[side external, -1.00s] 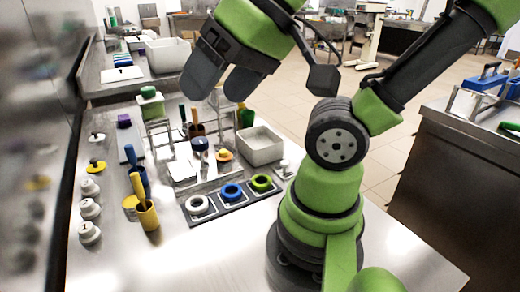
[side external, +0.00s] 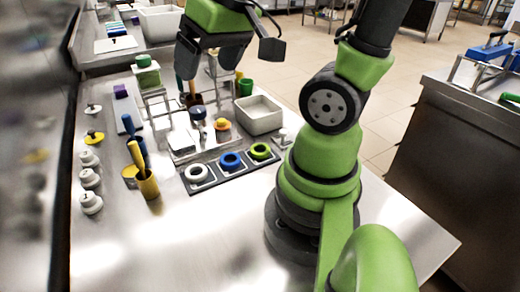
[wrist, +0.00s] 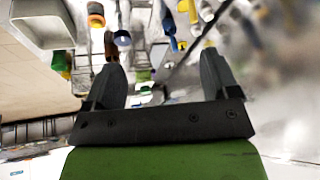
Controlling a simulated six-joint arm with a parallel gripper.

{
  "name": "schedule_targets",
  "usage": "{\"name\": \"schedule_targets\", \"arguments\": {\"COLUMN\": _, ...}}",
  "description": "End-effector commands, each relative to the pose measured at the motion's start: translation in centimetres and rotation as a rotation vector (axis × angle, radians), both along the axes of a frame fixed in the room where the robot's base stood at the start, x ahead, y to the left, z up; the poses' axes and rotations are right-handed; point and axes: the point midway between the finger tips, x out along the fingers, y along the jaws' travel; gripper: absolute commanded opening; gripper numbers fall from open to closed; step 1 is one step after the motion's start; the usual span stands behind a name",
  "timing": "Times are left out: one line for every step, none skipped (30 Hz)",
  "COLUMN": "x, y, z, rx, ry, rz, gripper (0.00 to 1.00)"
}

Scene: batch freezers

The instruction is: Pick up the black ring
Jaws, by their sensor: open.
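I cannot make out a black ring in either view. A dark tray (side external: 213,177) on the steel table holds a white ring (side external: 196,174), a blue ring (side external: 230,161) and a green ring (side external: 260,151) in a row. My gripper (side external: 208,70) is above the back part of the table, behind the ring tray, fingers pointing down. In the wrist view my gripper (wrist: 160,62) has its two dark fingers wide apart with nothing held between them. That view is tilted and blurred, and its small objects are hard to identify.
A wire rack (side external: 160,108) and tool cups stand beneath my gripper. A white bin (side external: 260,117) is to their right. A yellow cup (side external: 148,186) with a tool and several white weights (side external: 90,181) are at left. The table's front is clear.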

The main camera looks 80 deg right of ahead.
Motion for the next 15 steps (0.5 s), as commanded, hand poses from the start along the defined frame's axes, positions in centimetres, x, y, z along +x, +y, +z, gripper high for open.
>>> {"name": "schedule_targets", "arguments": {"x": 0.4, "y": -1.9, "z": -1.6, "rx": -0.016, "ry": 0.064, "rz": -0.027, "gripper": 0.81}}
{"name": "schedule_targets", "arguments": {"x": 0.6, "y": -2.9, "z": -2.4, "rx": -0.025, "ry": 0.093, "rz": -0.033, "gripper": 0.81}}
{"name": "schedule_targets", "arguments": {"x": 0.7, "y": -4.3, "z": -3.6, "rx": -0.035, "ry": 0.132, "rz": -0.041, "gripper": 0.81}}
{"name": "schedule_targets", "arguments": {"x": 0.7, "y": -5.3, "z": -4.5, "rx": -0.04, "ry": 0.161, "rz": -0.046, "gripper": 0.81}}
{"name": "schedule_targets", "arguments": {"x": 0.6, "y": -6.3, "z": -5.5, "rx": -0.041, "ry": 0.19, "rz": -0.05, "gripper": 0.81}}
{"name": "schedule_targets", "arguments": {"x": 0.3, "y": -7.5, "z": -6.8, "rx": -0.042, "ry": 0.228, "rz": -0.054, "gripper": 0.81}}
{"name": "schedule_targets", "arguments": {"x": 0.1, "y": -8.4, "z": -7.8, "rx": -0.04, "ry": 0.256, "rz": -0.055, "gripper": 0.81}}
{"name": "schedule_targets", "arguments": {"x": -0.3, "y": -9.3, "z": -8.7, "rx": -0.036, "ry": 0.281, "rz": -0.056, "gripper": 0.81}}
{"name": "schedule_targets", "arguments": {"x": -0.8, "y": -10.3, "z": -10.0, "rx": -0.029, "ry": 0.313, "rz": -0.056, "gripper": 0.81}}
{"name": "schedule_targets", "arguments": {"x": -1.2, "y": -10.9, "z": -10.9, "rx": -0.023, "ry": 0.334, "rz": -0.054, "gripper": 0.81}}
{"name": "schedule_targets", "arguments": {"x": -1.7, "y": -11.5, "z": -11.8, "rx": -0.015, "ry": 0.354, "rz": -0.053, "gripper": 0.81}}
{"name": "schedule_targets", "arguments": {"x": -2.2, "y": -12.2, "z": -12.9, "rx": -0.006, "ry": 0.375, "rz": -0.051, "gripper": 0.81}}
{"name": "schedule_targets", "arguments": {"x": -2.6, "y": -12.6, "z": -13.6, "rx": 0.002, "ry": 0.388, "rz": -0.048, "gripper": 0.81}}
{"name": "schedule_targets", "arguments": {"x": -3.0, "y": -12.9, "z": -14.2, "rx": 0.009, "ry": 0.4, "rz": -0.047, "gripper": 0.81}}
{"name": "schedule_targets", "arguments": {"x": -3.4, "y": -13.2, "z": -14.9, "rx": 0.018, "ry": 0.412, "rz": -0.045, "gripper": 0.81}}
